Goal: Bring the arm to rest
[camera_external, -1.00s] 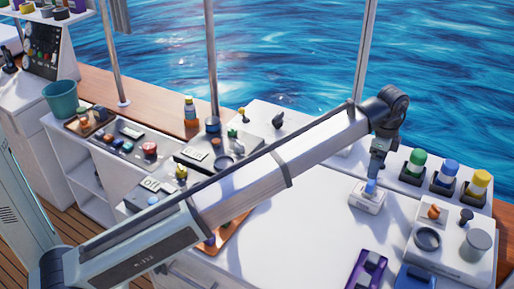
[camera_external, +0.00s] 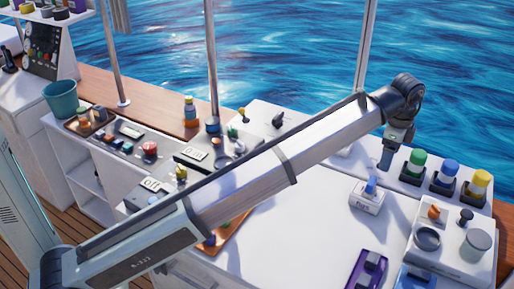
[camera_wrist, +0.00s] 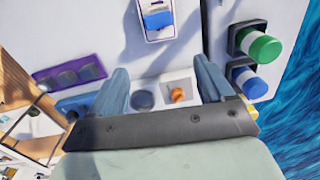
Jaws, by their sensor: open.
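My gripper (camera_external: 387,160) is raised above the white counter, just right of and above the small white switch box with a blue lever (camera_external: 368,195). It touches nothing that I can see. In the wrist view my gripper (camera_wrist: 163,85) has its two blue-grey fingers wide apart with nothing between them. The switch box (camera_wrist: 157,20) shows beyond the fingers at the top of the wrist view. My arm stretches from the lower left to the upper right in the external view.
A white panel with an orange knob (camera_external: 434,212) and a purple tray (camera_external: 367,270) lie nearer. The counter's middle is clear.

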